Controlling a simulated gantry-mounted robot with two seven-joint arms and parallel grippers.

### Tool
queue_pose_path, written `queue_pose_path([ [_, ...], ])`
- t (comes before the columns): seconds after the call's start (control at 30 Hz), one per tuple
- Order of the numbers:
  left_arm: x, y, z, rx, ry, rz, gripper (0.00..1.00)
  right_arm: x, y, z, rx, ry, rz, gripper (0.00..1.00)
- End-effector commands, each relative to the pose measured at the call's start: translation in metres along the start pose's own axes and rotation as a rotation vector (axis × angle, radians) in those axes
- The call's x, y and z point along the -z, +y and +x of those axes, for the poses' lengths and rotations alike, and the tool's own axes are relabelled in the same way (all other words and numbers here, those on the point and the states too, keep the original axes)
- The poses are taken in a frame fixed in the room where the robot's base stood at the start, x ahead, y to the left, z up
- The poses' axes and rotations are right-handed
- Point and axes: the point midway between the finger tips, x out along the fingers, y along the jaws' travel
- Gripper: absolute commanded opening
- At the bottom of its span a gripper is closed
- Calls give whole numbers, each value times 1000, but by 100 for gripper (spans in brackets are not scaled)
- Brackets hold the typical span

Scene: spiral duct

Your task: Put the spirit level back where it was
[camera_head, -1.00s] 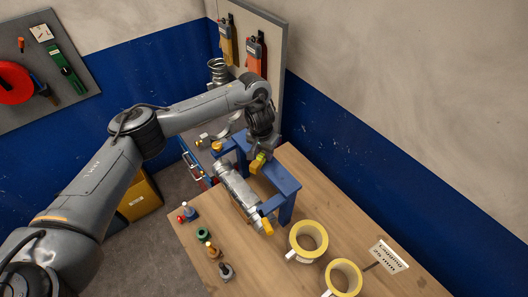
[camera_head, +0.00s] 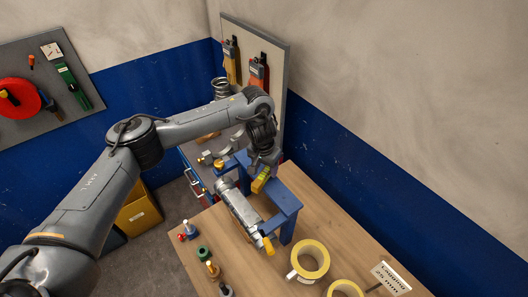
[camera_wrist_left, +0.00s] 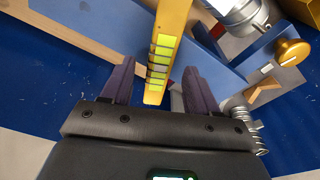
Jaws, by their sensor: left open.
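The spirit level (camera_head: 261,182) is a yellow bar beside the blue stand (camera_head: 289,205), just under my left gripper (camera_head: 264,168). In the left wrist view the spirit level (camera_wrist_left: 165,45) runs between my left gripper's (camera_wrist_left: 158,82) two dark fingers, with several yellow-green windows along its face. The fingers stand apart with gaps on both sides of the bar. Its far end leaves the wrist view at the top. A silver duct (camera_head: 239,208) lies along the stand. My right gripper is not in view.
Yellow tape rolls (camera_head: 312,262) and a small sign (camera_head: 391,279) are on the wooden bench (camera_head: 345,240). Several small coloured-top items (camera_head: 206,253) line its left edge. A grey tool board (camera_head: 285,75) stands behind my left arm.

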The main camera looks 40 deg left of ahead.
Motion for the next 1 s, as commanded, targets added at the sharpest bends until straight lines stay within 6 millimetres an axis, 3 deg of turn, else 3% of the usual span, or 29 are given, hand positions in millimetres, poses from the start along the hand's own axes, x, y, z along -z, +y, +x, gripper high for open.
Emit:
queue_pose_path([
  [0.1,2,0,-29,2,5,3,60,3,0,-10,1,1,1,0],
  [0.43,1,0,-77,1,4,1,60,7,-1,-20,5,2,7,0],
  [0.67,0,0,-91,1,1,2,60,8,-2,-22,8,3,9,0],
  [1.0,0,0,-92,0,0,0,60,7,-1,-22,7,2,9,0],
])
